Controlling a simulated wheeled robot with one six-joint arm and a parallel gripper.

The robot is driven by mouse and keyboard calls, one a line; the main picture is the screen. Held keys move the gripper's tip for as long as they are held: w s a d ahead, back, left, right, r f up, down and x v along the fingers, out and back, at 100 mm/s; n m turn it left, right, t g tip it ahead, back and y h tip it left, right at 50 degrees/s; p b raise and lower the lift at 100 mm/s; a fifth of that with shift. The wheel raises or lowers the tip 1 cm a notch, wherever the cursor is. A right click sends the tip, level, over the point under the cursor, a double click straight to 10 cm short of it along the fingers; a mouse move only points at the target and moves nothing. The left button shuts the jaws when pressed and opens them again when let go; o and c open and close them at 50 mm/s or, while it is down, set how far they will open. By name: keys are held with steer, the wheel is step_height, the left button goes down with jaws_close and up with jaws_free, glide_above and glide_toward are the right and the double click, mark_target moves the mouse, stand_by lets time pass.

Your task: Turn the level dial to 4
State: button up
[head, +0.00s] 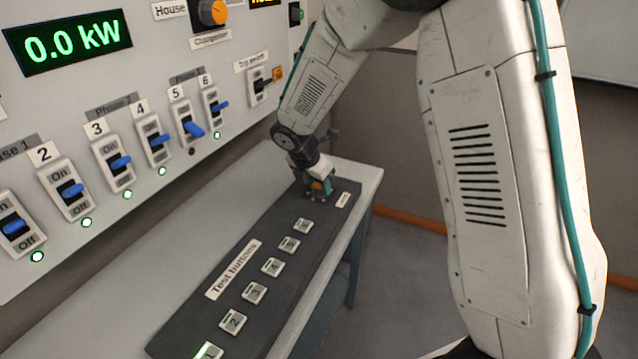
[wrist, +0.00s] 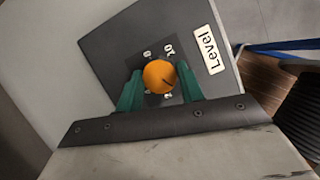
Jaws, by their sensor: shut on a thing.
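The scale marks around the dial are partly hidden by the fingers, and I cannot read the setting.
Numbered test buttons (head: 271,266) run along the panel toward the front. The wall panel at left carries a row of blue-handled switches (head: 121,162), a "0.0 kW" display (head: 68,43) and an orange House knob (head: 212,12). The white table (head: 352,178) ends just right of the panel.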

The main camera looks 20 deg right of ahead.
steer(key=m+g, duration=0.1)
steer(key=m, duration=0.3)
steer(key=shift+w+m+g, duration=0.15)
steer(key=shift+m+g, duration=0.15)
steer(key=shift+g, duration=0.1)
steer(key=m+g, duration=0.1)
steer(key=m, duration=0.3)
steer(key=shift+w+m+g, duration=0.15)
steer(key=shift+m+g, duration=0.15)
steer(key=shift+g, duration=0.1)
steer(key=m, duration=0.2)
steer(key=m+g, duration=0.1)
steer(key=m, duration=0.1)
steer(key=shift+w+m+g+y, duration=0.1)
steer(key=shift+m+g+y, duration=0.2)
steer(key=m+g+y, duration=0.1)
steer(key=m, duration=0.3)
steer(key=shift+d+m, duration=0.1)
steer(key=shift+m, duration=0.2)
steer(key=o, duration=1)
